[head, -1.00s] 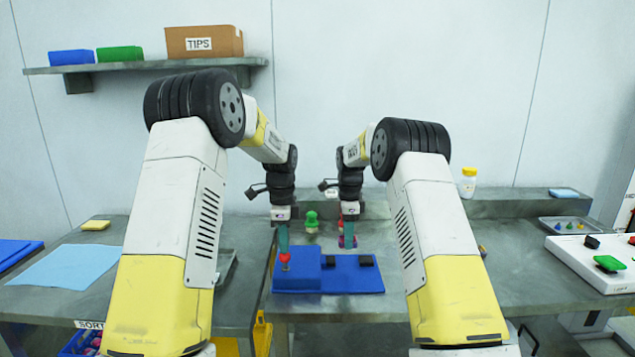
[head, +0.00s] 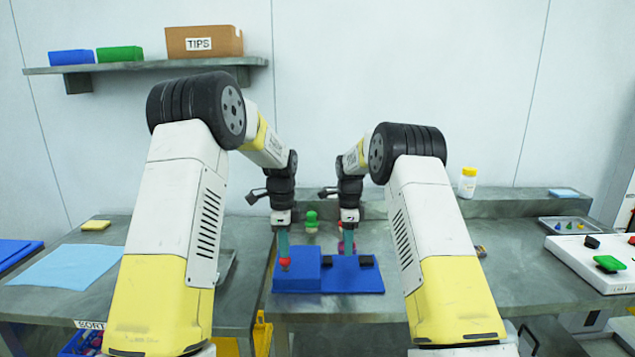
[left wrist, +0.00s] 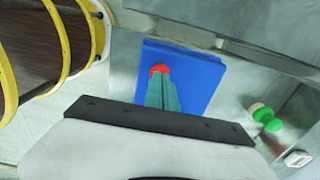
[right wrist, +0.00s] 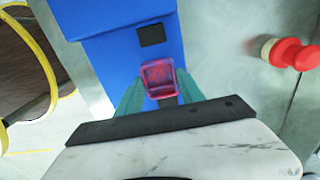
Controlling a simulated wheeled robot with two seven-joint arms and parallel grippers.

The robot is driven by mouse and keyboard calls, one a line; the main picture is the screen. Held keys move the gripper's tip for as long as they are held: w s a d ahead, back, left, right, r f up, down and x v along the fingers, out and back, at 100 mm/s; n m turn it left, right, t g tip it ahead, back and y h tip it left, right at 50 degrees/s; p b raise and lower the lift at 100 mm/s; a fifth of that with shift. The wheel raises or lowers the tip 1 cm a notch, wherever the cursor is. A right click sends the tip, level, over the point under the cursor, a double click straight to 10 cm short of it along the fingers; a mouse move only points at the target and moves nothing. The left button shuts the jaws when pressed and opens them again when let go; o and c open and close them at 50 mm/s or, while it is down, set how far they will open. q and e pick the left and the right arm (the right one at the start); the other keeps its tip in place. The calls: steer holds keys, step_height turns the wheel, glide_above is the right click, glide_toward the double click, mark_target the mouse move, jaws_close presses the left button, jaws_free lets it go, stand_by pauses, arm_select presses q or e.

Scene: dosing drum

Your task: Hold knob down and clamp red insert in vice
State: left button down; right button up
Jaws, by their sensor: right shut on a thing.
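The blue vice (head: 300,281) lies on the bench, with a taller block at its left and two dark jaws on the lower right part. A red knob (head: 285,264) sits on the taller block. My left gripper (head: 284,256) is shut with its fingertips against the top of the knob, also seen in the left wrist view (left wrist: 158,70). My right gripper (head: 347,250) is shut on the translucent red insert (right wrist: 159,78), between its fingers. The insert is low over the vice, near the dark jaw (right wrist: 151,35). Its underside is hidden, so seating is unclear.
A green knobbed piece (head: 311,221) stands behind the vice. A red and white knobbed piece (right wrist: 290,53) shows in the right wrist view. A white control box (head: 590,265) is at the far right. The bench in front of that box is clear.

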arm_select(q)
steer(key=shift+f, duration=0.1)
arm_select(e)
steer(key=shift+f, duration=1.15)
steer(key=shift+f, duration=0.2)
steer(key=shift+f, duration=0.75)
steer(key=o, duration=1.9)
steer(key=shift+r, duration=0.1)
steer(key=shift+r, duration=4.45)
arm_select(q)
steer(key=shift+r, duration=3.5)
